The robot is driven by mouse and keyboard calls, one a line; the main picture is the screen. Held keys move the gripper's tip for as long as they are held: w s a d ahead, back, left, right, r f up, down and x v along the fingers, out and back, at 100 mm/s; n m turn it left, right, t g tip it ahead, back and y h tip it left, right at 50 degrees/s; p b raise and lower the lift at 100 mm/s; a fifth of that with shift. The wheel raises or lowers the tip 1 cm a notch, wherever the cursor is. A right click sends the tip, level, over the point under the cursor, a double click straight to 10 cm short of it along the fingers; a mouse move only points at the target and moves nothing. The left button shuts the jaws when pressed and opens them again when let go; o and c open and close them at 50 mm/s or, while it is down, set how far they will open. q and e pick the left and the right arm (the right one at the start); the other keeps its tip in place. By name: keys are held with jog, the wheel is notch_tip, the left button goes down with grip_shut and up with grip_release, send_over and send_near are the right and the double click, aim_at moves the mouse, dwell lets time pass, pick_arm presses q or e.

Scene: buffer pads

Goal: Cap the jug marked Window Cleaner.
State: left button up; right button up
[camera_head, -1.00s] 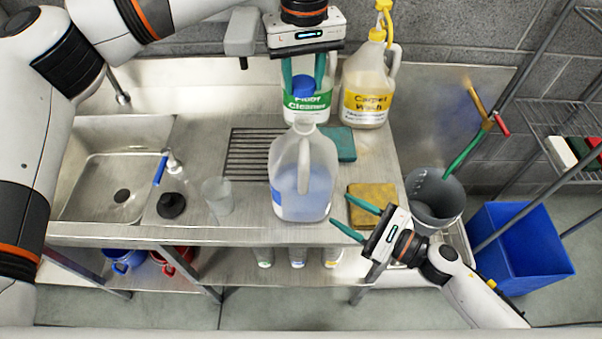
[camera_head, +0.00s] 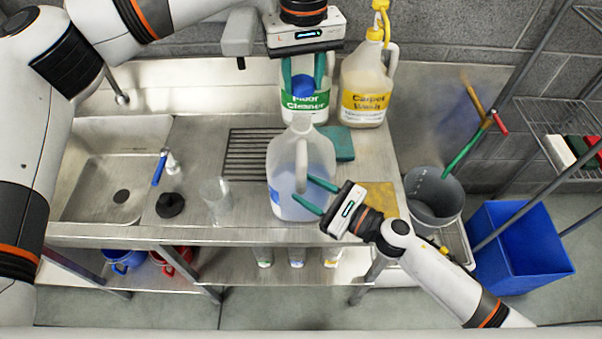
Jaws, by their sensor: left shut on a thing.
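A translucent jug (camera_head: 287,170) with pale blue liquid stands upright and uncapped at the counter's front. Only a sliver of its blue label shows at the left, with no readable name. My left gripper (camera_head: 303,94) is shut on a blue cap (camera_head: 303,85), behind and above this jug's mouth and in front of the Floor Cleaner jug (camera_head: 306,110). My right gripper (camera_head: 317,195) is open, its fingers pointing left at the blue-liquid jug's lower right side. One finger overlaps the jug in view; I cannot tell whether they touch.
The Carpet Wash jug (camera_head: 366,85) with a yellow pump stands back right. A green pad (camera_head: 338,143) and a yellow pad (camera_head: 380,194) lie right of the front jug. A clear cup (camera_head: 215,194) and black disc (camera_head: 170,205) are left. A grey bucket (camera_head: 436,195) stands right.

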grip_shut()
pick_arm(q)
send_over(302, 120)
jog(key=shift+f, duration=2.5)
pick_arm(e)
jog(key=shift+f, duration=0.1)
pick_arm(q)
jog(key=shift+f, duration=0.1)
jog(key=shift+f, duration=0.8)
jog(key=shift+f, duration=0.55)
